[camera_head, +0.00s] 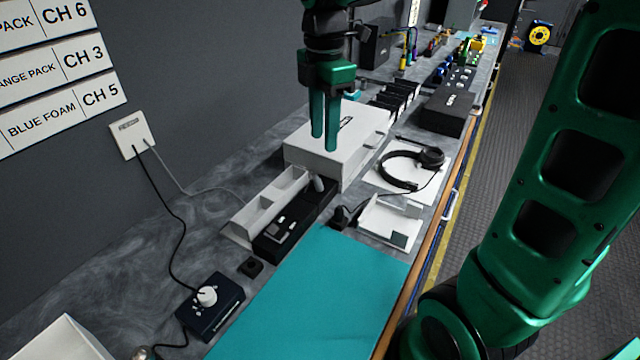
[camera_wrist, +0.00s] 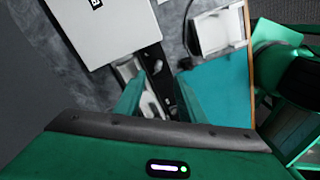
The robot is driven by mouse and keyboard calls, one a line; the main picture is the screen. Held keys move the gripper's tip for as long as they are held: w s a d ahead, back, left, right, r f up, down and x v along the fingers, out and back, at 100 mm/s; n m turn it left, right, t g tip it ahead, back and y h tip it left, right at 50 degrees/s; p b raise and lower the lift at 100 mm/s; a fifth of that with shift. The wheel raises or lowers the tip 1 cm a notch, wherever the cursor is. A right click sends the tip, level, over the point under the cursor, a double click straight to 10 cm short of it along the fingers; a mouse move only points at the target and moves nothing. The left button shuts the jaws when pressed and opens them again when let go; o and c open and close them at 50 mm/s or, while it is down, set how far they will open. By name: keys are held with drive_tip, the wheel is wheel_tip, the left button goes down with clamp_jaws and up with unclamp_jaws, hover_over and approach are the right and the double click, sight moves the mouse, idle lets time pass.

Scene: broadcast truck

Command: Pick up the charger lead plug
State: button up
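My gripper (camera_head: 324,146) points down above the bench, near the large white box. My gripper is above and apart from both.
The white box (camera_head: 305,160) stands behind the tray. A white divided holder (camera_head: 242,222) lies left of it. The teal mat (camera_head: 310,290) is clear. A dark blue box (camera_head: 225,310) is at front left; headphones (camera_head: 432,157) lie at right. A wall plate (camera_head: 131,134) has two leads.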

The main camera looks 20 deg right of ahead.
sight(319, 185)
drive_tip(key=shift+s+a+f, duration=0.1)
drive_tip(key=shift+f, duration=6)
clamp_jaws()
